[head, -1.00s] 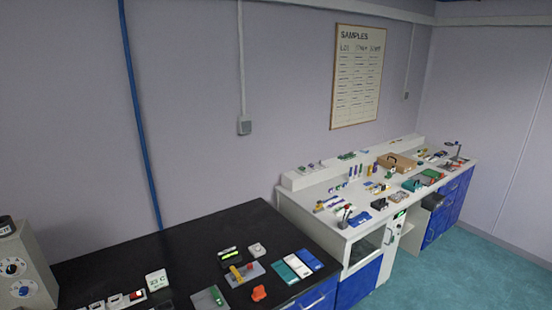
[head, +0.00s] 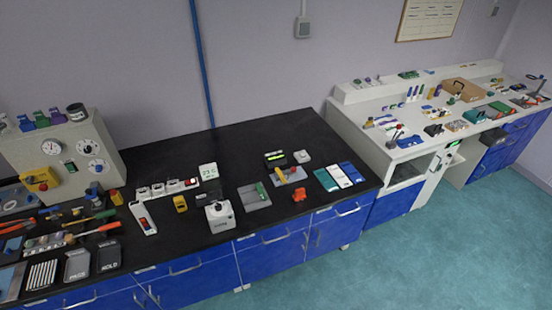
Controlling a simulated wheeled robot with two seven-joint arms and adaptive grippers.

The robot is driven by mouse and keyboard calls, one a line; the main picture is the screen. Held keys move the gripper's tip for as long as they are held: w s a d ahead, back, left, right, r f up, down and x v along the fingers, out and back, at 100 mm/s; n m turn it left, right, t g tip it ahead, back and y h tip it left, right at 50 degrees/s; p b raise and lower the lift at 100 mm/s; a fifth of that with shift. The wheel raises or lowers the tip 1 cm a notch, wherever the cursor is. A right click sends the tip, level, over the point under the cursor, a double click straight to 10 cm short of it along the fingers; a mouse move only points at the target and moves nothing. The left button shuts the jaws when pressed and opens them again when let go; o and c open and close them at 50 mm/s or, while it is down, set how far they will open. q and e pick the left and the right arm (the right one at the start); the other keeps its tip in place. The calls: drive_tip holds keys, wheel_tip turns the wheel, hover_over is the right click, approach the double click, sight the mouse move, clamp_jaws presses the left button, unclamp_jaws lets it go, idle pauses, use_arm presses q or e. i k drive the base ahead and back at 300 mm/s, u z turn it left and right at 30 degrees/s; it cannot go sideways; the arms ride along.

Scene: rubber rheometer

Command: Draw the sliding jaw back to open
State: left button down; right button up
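I cannot tell for sure which part is the sliding jaw, as everything is small from here. On the black bench top (head: 240,150), a small grey plate with a green part (head: 258,195) lies right of the middle. Behind it to the right is another grey plate with yellow and red parts (head: 289,175). Either may be a fixture with a jaw, but no jaw gap can be made out. Neither of my grippers is in view.
A grey dial box (head: 65,155) stands on the bench at left, with tools in front. A white workbench (head: 350,115) with many small items is at right. Teal floor (head: 400,255) in front is clear.

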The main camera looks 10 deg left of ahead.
sight(293, 171)
drive_tip(key=z, duration=0.2)
drive_tip(key=i, duration=1)
drive_tip(key=u, duration=0.2)
